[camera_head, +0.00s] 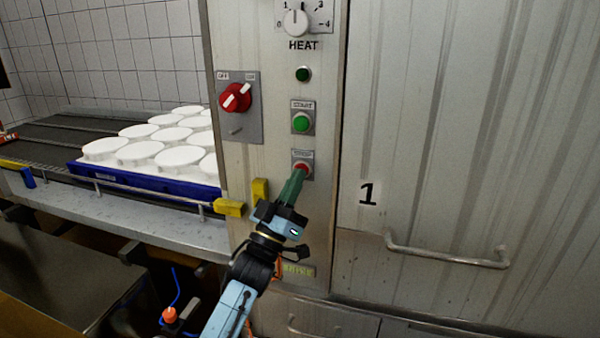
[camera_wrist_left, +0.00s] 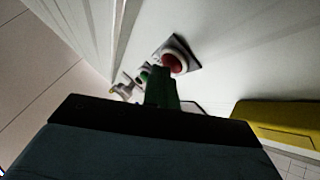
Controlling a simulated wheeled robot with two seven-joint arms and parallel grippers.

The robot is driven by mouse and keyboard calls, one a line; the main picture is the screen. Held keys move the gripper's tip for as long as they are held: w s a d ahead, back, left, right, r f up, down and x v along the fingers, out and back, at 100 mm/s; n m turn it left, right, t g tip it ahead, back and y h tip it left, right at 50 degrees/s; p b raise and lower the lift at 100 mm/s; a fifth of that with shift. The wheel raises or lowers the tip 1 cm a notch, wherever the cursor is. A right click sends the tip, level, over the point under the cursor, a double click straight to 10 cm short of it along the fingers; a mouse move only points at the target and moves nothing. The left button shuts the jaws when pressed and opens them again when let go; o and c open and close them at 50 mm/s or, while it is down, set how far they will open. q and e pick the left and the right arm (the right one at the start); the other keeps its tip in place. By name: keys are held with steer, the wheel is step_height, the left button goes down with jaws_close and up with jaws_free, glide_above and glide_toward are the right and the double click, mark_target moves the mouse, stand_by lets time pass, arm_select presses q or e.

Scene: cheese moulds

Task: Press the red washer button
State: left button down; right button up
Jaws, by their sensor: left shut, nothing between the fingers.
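The red washer button (camera_head: 302,168) sits on a small plate on the washer's metal control panel (camera_head: 250,170), below the green start button (camera_head: 301,122). My left gripper (camera_head: 298,176) is shut and empty, its green fingertips right at the lower edge of the red button. Whether they touch it I cannot tell. In the left wrist view the red button (camera_wrist_left: 174,64) shows just beyond the tip of my left gripper (camera_wrist_left: 162,82), with the green button (camera_wrist_left: 143,76) behind it. My right gripper is out of view.
A red rotary switch (camera_head: 235,97) and a heat dial (camera_head: 296,22) are higher on the panel. A yellow block (camera_head: 260,190) juts out left of my gripper. A blue tray (camera_head: 150,183) of white moulds stands on the conveyor at left. A door handle (camera_head: 450,256) is at right.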

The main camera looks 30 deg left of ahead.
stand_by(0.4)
arm_select(q)
steer(key=shift+s+d+y+p, duration=0.15)
steer(key=shift+s+p, duration=0.15)
steer(key=shift+s, duration=0.15)
steer(key=shift+s+d+y+p, duration=0.15)
steer(key=shift+s+p, duration=0.1)
steer(key=shift+s, duration=0.15)
steer(key=s+p, duration=0.1)
steer(key=s, duration=0.1)
steer(key=s+d+p, duration=0.1)
steer(key=s, duration=0.2)
steer(key=shift+w, duration=0.1)
stand_by(0.6)
